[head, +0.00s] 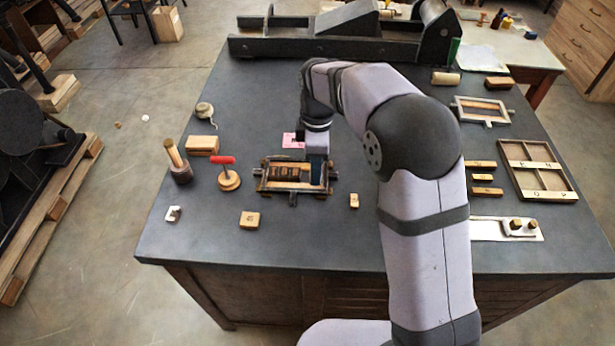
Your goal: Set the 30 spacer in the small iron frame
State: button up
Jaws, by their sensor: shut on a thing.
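The small iron frame (263,187) lies on the dark bench left of my arm, with lugs sticking out at its sides. Dark and wooden blocks (290,172) fill its left and middle part. My gripper (318,172) points down at the right end of the frame's opening. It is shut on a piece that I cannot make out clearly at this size. I cannot tell whether that piece touches the frame or the blocks. Several brass-coloured bars (482,177) lie right of my arm; their marks are too small to read.
A second frame (482,105) and a divided tray (538,187) lie far right. The bench front is mostly clear.

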jog(key=w+a+r, duration=0.2)
jog(key=w, duration=0.4)
jog(key=shift+w+a+p, duration=0.25)
jog(key=shift+w+p, duration=0.1)
jog(key=shift+f+p, duration=1.7)
jog(key=shift+f, duration=3.15)
jog(key=shift+f, duration=0.15)
jog(key=o, duration=1)
notch_tip(320, 180, up, 12)
jog(key=b, duration=0.3)
